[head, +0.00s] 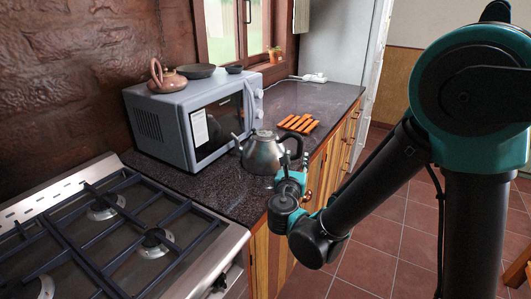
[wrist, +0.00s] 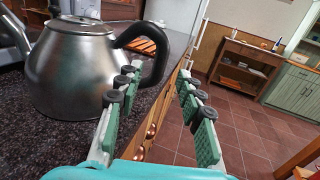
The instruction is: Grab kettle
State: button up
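A shiny metal kettle (head: 262,153) with a black handle stands upright on the dark countertop (head: 221,190), in front of the microwave. In the wrist view the kettle (wrist: 80,65) fills the left side, and its black handle (wrist: 155,66) curves out to the right over the counter edge. My gripper (head: 292,168) is beside the kettle on its handle side. In the wrist view my gripper (wrist: 158,85) is open, its two fingers apart with nothing held between them. The handle's lower end is close to the left finger; I cannot tell whether they touch.
A grey microwave (head: 190,115) stands behind the kettle, with a brown teapot (head: 168,80) and dark dishes on top. A gas stove (head: 110,235) is at left. Orange sticks (head: 298,123) lie on the counter further back. The tiled floor (head: 375,250) at right is open.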

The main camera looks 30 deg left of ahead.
aim_at(300, 147)
jog(key=x, duration=0.7)
jog(key=shift+w, duration=0.35)
jog(key=shift+f+x, duration=0.15)
jog(key=shift+x, duration=1.2)
jog(key=shift+f+x, duration=0.15)
jog(key=shift+x, duration=1.15)
jog(key=shift+c, duration=0.2)
grip_shut()
